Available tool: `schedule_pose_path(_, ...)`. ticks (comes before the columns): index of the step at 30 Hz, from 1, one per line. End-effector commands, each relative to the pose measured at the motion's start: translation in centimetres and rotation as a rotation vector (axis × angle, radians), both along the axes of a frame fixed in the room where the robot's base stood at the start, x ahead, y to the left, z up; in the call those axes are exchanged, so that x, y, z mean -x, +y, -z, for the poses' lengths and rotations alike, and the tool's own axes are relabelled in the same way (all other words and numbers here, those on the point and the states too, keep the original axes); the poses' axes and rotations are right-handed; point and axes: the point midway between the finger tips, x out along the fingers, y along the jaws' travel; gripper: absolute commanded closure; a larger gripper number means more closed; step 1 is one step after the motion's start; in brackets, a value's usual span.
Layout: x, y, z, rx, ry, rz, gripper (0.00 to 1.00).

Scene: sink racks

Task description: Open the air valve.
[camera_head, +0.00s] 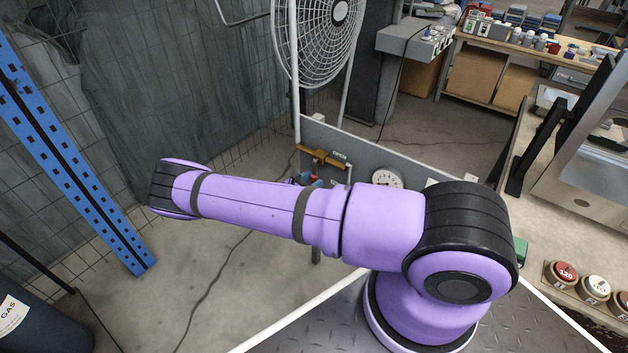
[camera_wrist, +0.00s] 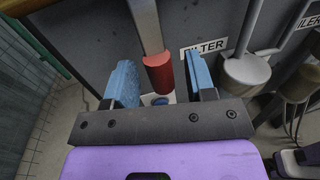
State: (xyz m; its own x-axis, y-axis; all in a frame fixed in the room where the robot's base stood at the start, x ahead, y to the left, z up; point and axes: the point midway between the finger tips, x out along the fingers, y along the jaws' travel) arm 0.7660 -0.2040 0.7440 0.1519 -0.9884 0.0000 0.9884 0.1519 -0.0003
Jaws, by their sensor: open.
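A metal lever with a red end (camera_wrist: 158,74) hangs down in front of a grey panel in the wrist view. It looks like a valve handle, but no label naming it the air valve is readable. My gripper (camera_wrist: 160,80) is open, with one blue finger on each side of the red end. Gaps show between the fingers and the red end; I cannot tell how deep it sits between them. In the head view, a brass-coloured pipe fitting (camera_head: 322,159) on the panel shows beyond my purple arm, which hides most of the gripper and lever.
A FILTER label (camera_wrist: 203,48) and a grey metal cup-shaped part (camera_wrist: 246,72) are right of the lever. A round gauge (camera_head: 387,178) sits on the panel. A fan (camera_head: 315,35) stands behind it, and a blue rack post (camera_head: 70,160) stands left. Open floor lies between.

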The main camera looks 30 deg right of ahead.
Motion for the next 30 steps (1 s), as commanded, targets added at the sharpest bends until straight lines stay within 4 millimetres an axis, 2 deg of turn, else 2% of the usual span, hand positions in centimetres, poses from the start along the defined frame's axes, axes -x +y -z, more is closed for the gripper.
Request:
schedule_pose_path(4,-0.12,-0.86,-0.02,0.0,0.0,0.0,0.5)
schedule_pose_path(13,-0.16,-1.02,-0.02,0.0,0.0,0.0,0.5)
schedule_pose_path(18,-0.15,-1.0,-0.02,0.0,0.0,0.0,0.89)
schedule_pose_path(20,-0.15,-1.0,-0.02,0.0,0.0,0.0,1.0)
schedule_pose_path(30,0.04,-1.05,-0.01,0.009,0.028,0.001,1.0)
